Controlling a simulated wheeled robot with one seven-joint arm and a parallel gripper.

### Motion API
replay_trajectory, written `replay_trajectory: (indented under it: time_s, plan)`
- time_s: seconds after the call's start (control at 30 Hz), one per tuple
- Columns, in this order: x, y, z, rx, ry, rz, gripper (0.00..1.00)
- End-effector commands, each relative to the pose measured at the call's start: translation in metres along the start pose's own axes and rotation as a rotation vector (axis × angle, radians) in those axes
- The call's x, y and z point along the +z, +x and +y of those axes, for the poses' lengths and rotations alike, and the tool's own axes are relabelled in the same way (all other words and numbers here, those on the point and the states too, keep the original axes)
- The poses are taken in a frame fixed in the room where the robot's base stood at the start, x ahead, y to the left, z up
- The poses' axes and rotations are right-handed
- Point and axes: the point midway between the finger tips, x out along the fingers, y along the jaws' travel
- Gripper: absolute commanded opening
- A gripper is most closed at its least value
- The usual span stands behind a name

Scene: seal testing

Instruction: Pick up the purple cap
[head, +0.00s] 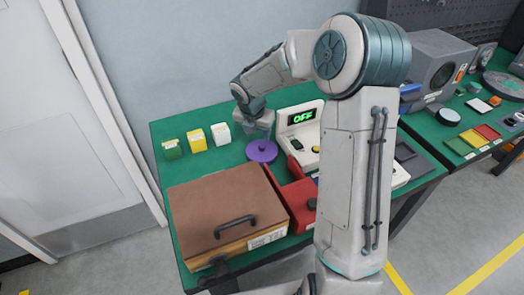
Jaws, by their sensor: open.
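The purple cap (262,151) is a round disc with a small raised knob, lying on the green table (164,133) in front of the display device. My gripper (259,138) points down directly over the cap, close to its knob. The jaws are open. The fingertips are small in this view, and I cannot tell whether they touch the knob or stand around it.
A brown case (225,205) with a black handle fills the table front. A red holder (294,196) stands beside it. A white device (300,128) reading OFF is right of the cap. Green (172,149), yellow (196,140) and white (221,133) boxes stand to the left.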

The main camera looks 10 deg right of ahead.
Motion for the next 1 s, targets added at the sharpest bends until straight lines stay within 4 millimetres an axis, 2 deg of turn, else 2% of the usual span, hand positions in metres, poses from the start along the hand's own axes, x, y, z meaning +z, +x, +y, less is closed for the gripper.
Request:
replay_trajectory:
  time_s: [0.1, 0.37, 0.6, 0.73, 0.93, 0.97, 1.0]
  plan:
    - [-0.001, 0.019, 0.001, 0.0, -0.001, 0.002, 0.47]
    - [0.002, 0.037, -0.001, -0.001, 0.001, 0.002, 0.47]
    - [0.007, 0.071, -0.002, -0.001, 0.001, 0.002, 0.47]
    - [0.008, 0.079, -0.002, 0.0, 0.0, 0.0, 0.47]
    - [0.008, 0.08, -0.002, 0.0, 0.001, 0.0, 0.47]
    - [0.008, 0.08, -0.002, 0.0, 0.001, 0.0, 0.44]
    - [0.008, 0.08, -0.002, 0.0, 0.001, 0.0, 0.33]
